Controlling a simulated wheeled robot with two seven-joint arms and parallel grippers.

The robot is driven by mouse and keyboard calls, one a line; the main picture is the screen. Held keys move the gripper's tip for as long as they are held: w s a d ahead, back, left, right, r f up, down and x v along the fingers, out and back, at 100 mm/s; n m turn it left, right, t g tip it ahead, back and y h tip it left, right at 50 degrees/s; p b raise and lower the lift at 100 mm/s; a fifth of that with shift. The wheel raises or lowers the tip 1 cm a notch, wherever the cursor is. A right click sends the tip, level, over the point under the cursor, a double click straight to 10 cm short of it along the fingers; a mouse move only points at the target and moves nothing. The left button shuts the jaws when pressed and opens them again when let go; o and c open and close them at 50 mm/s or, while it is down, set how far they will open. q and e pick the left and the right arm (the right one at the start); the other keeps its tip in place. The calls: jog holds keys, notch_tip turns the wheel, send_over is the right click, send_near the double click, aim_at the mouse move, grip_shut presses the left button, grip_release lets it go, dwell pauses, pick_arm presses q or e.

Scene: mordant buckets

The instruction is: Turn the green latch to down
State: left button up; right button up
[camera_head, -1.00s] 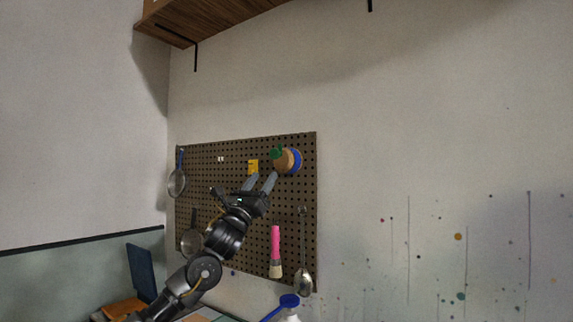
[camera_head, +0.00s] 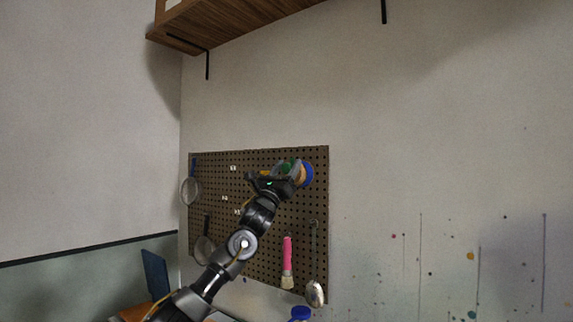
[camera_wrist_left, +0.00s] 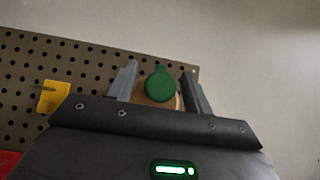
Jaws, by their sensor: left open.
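The green latch (camera_wrist_left: 160,86) shows in the left wrist view as a round green knob with a small tab at its top, in front of a tan disc (camera_wrist_left: 143,100). In the head view the green latch (camera_head: 285,167) is partly hidden by my gripper, at the upper right of the pegboard beside a blue disc (camera_head: 308,174). My left gripper (camera_head: 289,168) is open, its two fingers on either side of the latch. In the wrist view the gripper (camera_wrist_left: 160,80) shows a gap between each finger and the green knob. My right gripper is not in view.
The brown pegboard (camera_head: 235,183) holds a yellow piece (camera_wrist_left: 54,97) left of the latch. A pink-handled brush (camera_head: 287,255), a spoon (camera_head: 314,292) and strainers (camera_head: 191,190) hang on it. A wooden shelf (camera_head: 225,25) is above.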

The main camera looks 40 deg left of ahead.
pick_arm(q)
jog(key=shift+c, duration=0.2)
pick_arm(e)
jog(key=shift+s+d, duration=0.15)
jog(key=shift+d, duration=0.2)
pick_arm(q)
jog(key=c, duration=0.9)
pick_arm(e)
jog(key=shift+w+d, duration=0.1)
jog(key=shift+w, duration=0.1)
